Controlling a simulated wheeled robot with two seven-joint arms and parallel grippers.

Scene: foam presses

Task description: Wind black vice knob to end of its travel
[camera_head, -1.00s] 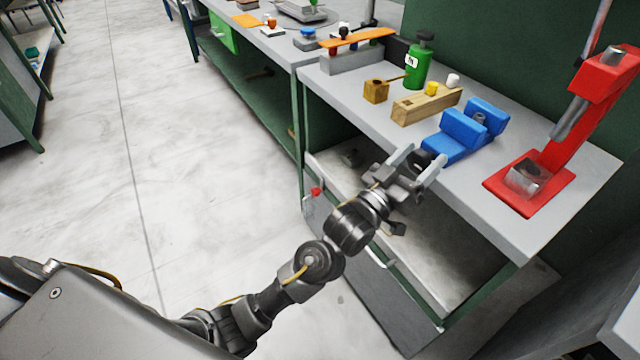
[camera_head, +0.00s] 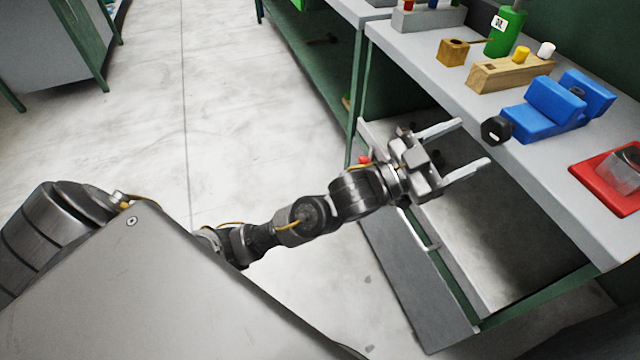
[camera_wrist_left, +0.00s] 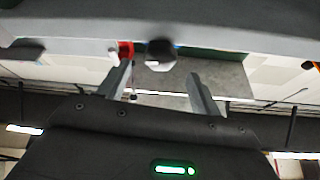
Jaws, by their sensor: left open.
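The blue vice (camera_head: 540,121) stands on the grey bench top near its front edge. Its black knob (camera_head: 495,130) sticks out over the edge, toward my arm. My left gripper (camera_head: 474,143) is open and empty, its two pale fingers pointing at the knob. In the head view the knob appears just beyond the fingertips, not clearly between them. In the left wrist view a blurred dark round shape, apparently the knob (camera_wrist_left: 160,48), lies ahead of the gap between the open fingers (camera_wrist_left: 161,70). My right gripper is not in view.
The bench top (camera_head: 560,175) carries a wooden block (camera_head: 500,74) with yellow and white knobs, a green bottle (camera_head: 505,33) and a red press base (camera_head: 605,185). The bench edge runs close beyond my fingers. An open lower shelf or drawer lies under the arm.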

